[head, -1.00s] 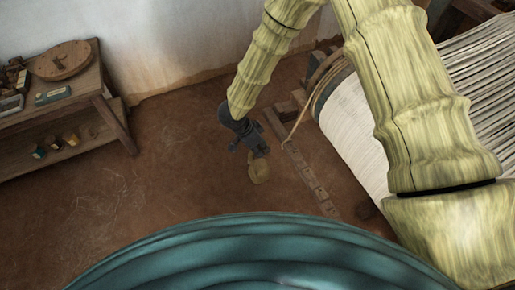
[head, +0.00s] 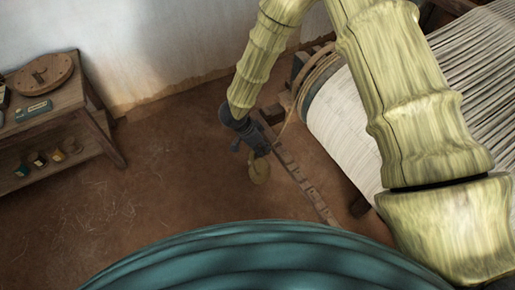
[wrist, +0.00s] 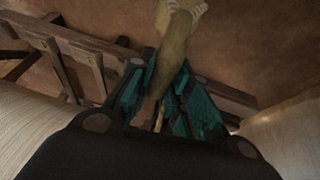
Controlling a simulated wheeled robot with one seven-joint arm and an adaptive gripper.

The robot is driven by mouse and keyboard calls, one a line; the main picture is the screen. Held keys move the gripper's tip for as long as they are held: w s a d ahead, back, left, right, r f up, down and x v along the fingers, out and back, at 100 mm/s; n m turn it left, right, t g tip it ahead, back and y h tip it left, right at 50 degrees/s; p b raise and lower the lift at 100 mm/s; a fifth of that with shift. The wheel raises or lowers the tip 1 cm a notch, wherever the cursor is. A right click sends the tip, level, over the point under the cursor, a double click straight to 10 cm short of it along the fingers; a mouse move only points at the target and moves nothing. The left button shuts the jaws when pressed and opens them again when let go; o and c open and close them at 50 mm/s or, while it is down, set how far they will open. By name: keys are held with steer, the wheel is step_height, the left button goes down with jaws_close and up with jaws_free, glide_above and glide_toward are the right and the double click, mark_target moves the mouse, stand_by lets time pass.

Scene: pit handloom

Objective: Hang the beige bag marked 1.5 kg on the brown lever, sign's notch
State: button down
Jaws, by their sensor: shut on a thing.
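The beige bag (head: 259,170) hangs below my gripper (head: 252,143) in the head view. My gripper is shut on it, above the floor. In the wrist view the bag (wrist: 174,40) is pinched between the teal finger pads of my gripper (wrist: 163,88); no marking on it is readable. The brown lever (head: 306,186), a long bar with several notches, lies just right of the bag in the head view. A brown wooden bar, apparently the lever (wrist: 85,47), also crosses behind the fingers in the wrist view. I cannot make out a sign at any notch.
The loom's roller with white warp threads (head: 355,125) stands right of the lever. A rope (head: 286,122) runs down near its end. A wooden shelf (head: 85,105) with a round disc (head: 42,74) and small items stands at the left. The floor between is clear.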

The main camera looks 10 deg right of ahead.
steer(key=shift+w+d+f+b, duration=0.1)
steer(key=shift+w+d+b, duration=0.4)
steer(key=shift+d, duration=0.95)
steer(key=shift+w+d+b, duration=0.45)
steer(key=shift+w+d, duration=0.1)
steer(key=shift+d, duration=0.9)
steer(key=shift+w+d+f+b, duration=0.1)
steer(key=shift+w+d+b, duration=0.4)
steer(key=shift+d, duration=0.95)
steer(key=shift+f, duration=1.05)
steer(key=shift+f, duration=0.35)
steer(key=c, duration=1.3)
jaws_free()
steer(key=shift+o, duration=0.2)
steer(key=shift+s+f, duration=0.1)
steer(key=v, duration=1.2)
